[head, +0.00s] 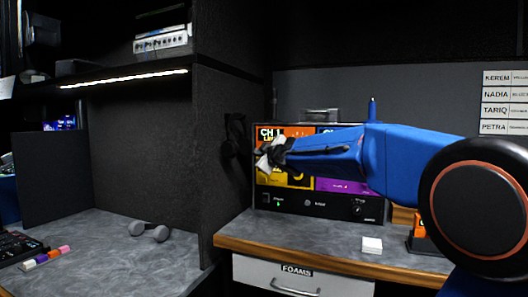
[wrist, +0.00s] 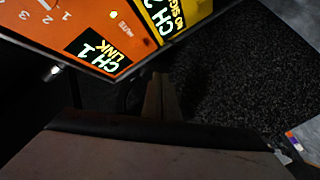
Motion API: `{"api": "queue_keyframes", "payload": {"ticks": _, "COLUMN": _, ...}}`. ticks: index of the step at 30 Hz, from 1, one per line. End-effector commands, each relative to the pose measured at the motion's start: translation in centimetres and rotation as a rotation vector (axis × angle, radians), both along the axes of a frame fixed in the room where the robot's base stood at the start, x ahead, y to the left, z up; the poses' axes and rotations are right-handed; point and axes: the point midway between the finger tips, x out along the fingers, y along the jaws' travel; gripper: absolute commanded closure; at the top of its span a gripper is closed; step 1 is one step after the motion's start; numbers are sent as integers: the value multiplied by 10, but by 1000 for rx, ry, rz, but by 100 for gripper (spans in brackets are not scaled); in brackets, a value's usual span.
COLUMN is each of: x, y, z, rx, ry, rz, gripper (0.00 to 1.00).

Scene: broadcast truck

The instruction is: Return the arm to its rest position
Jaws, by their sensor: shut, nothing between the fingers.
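My blue arm reaches in from the right in the head view and is stretched out to the left. My gripper (head: 268,157) is at its end, in front of the left part of a monitor unit (head: 340,208) with orange, yellow and purple panels. In the wrist view my gripper (wrist: 161,92) shows with its fingers together and nothing between them. The same monitor unit (wrist: 85,30) fills the upper left there, with its "CH 1 LINK" label close by. Whether the fingers touch the unit I cannot tell.
A dark partition (head: 232,150) stands left of the monitor. A headset (head: 235,135) hangs on it. A white block (head: 372,245) lies on the right desk, above a drawer (head: 300,275) labelled "FOAMS". A grey dumbbell-shaped object (head: 149,231) and coloured markers (head: 46,257) lie on the left desk.

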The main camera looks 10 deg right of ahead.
Motion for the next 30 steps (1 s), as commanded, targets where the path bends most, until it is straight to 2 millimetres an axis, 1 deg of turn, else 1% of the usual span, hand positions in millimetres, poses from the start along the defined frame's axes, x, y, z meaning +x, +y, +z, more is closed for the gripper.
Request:
{"api": "queue_keyframes", "payload": {"ticks": 4, "x": -9, "y": 7, "z": 1, "rx": 1, "ry": -1, "rz": 1, "gripper": 100}}
{"api": "queue_keyframes", "payload": {"ticks": 10, "x": -12, "y": 9, "z": 0, "rx": 0, "ry": -1, "rz": 1, "gripper": 100}}
{"api": "queue_keyframes", "payload": {"ticks": 17, "x": -14, "y": 7, "z": 0, "rx": 2, "ry": 2, "rz": -4, "gripper": 100}}
{"api": "queue_keyframes", "payload": {"ticks": 20, "x": -25, "y": -1, "z": -5, "rx": 19, "ry": 23, "rz": -30, "gripper": 100}}
{"api": "queue_keyframes", "payload": {"ticks": 23, "x": -51, "y": -18, "z": -16, "rx": 60, "ry": 70, "rz": -89, "gripper": 100}}
{"api": "queue_keyframes", "payload": {"ticks": 26, "x": -88, "y": -40, "z": -37, "rx": 117, "ry": 143, "rz": -170, "gripper": 100}}
{"api": "queue_keyframes", "payload": {"ticks": 27, "x": -105, "y": -49, "z": -47, "rx": 142, "ry": 176, "rz": -202, "gripper": 100}}
{"api": "queue_keyframes", "payload": {"ticks": 29, "x": -131, "y": -60, "z": -64, "rx": 176, "ry": 227, "rz": -249, "gripper": 100}}
{"api": "queue_keyframes", "payload": {"ticks": 30, "x": -148, "y": -67, "z": -76, "rx": 201, "ry": 260, "rz": -279, "gripper": 100}}
